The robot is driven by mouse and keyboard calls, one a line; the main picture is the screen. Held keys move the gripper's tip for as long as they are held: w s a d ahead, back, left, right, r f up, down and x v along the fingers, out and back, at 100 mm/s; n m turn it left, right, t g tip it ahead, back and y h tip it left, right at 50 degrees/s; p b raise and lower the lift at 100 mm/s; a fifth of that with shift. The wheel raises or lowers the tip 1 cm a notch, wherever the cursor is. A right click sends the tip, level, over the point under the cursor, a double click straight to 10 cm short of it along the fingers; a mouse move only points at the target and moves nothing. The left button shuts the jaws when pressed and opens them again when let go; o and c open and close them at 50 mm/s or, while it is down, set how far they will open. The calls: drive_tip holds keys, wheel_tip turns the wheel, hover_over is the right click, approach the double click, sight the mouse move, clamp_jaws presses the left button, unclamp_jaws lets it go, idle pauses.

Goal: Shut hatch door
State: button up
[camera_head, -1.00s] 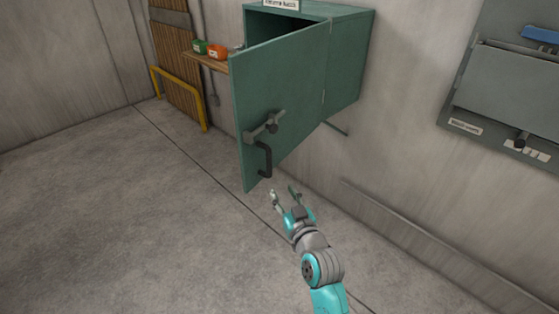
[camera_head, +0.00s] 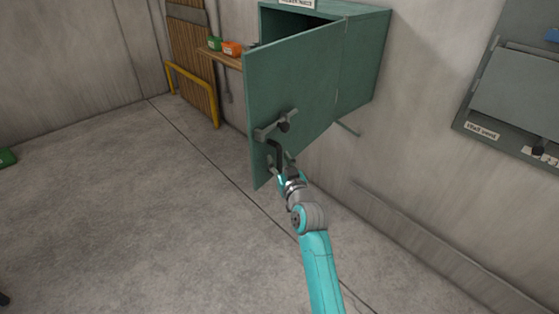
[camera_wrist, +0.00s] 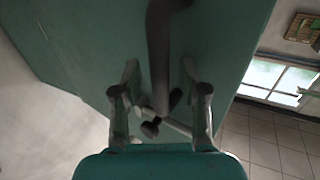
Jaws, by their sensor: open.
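The green hatch door (camera_head: 298,85) stands swung open from the green wall cabinet (camera_head: 363,65), whose dark inside shows at the top. The door carries a grey latch (camera_head: 276,126) and, below it, a dark bar handle (camera_head: 277,152). My gripper (camera_head: 281,168) is at the lower end of the handle, in front of the door face. In the wrist view, the door (camera_wrist: 100,50) fills much of the picture and the handle (camera_wrist: 158,60) runs down between the two spread fingers (camera_wrist: 160,92). The fingers are open; I cannot tell whether either touches the handle.
A wooden shelf (camera_head: 233,60) with a green container (camera_head: 215,44) and an orange one (camera_head: 232,48) is behind the door at left. A yellow rail (camera_head: 192,83) stands beyond. A grey wall panel (camera_head: 515,90) is at right. The floor at left is mostly clear.

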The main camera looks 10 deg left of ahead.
drive_tip(key=shift+w+a, duration=0.15)
drive_tip(key=shift+w, duration=0.05)
clamp_jaws()
